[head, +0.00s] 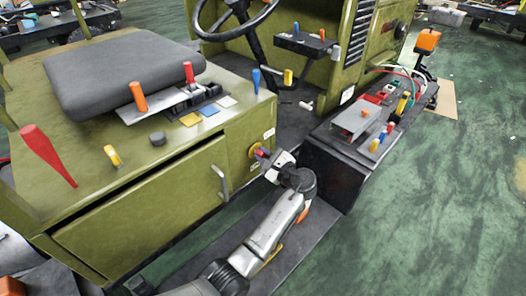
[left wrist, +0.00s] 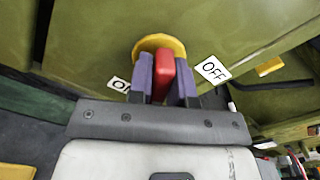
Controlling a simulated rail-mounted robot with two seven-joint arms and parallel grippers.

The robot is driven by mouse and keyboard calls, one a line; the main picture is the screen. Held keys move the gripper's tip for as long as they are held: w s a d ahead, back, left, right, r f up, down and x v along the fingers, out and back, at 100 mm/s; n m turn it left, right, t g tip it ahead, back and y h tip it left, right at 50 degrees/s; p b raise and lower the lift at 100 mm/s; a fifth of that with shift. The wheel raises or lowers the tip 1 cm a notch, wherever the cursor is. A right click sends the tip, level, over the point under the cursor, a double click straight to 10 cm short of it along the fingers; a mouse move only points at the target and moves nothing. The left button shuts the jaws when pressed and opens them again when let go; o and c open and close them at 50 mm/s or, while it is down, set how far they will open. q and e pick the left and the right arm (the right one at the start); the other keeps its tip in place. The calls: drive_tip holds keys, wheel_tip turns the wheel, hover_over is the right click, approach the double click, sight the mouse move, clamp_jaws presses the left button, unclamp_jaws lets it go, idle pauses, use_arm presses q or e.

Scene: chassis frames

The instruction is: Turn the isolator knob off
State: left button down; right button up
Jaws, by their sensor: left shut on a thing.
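The isolator knob is a red handle (left wrist: 166,68) on a round yellow plate (left wrist: 158,42), fixed to the green side panel of the vehicle. In the left wrist view the handle stands nearly upright between two white labels. The OFF label (left wrist: 212,69) is to its right, and a label starting with O (left wrist: 119,85) is to its left, partly hidden by a finger. My left gripper (left wrist: 163,82) is shut on the red handle, one purple finger on each side. In the head view the yellow plate (head: 254,151) shows just beyond my left gripper (head: 262,154). My right gripper is in neither view.
A cabinet door with a grey handle (head: 221,181) is left of the knob. Several coloured levers stand on the green deck above, beside a black seat (head: 122,70). A dark box with switches (head: 338,160) stands to the right. Green floor (head: 430,200) is open at far right.

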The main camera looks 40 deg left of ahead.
use_arm(q)
drive_tip(key=n, duration=0.5)
drive_tip(key=shift+s+f+n, duration=0.1)
drive_tip(key=shift+f+n, duration=0.05)
drive_tip(key=shift+n, duration=0.15)
drive_tip(key=n+b, duration=0.1)
drive_tip(key=n, duration=0.2)
drive_tip(key=shift+f+b, duration=0.1)
drive_tip(key=shift+b, duration=0.2)
drive_tip(key=shift+n+b, duration=0.55)
drive_tip(key=shift+n, duration=0.85)
drive_tip(key=c, duration=1.1)
unclamp_jaws()
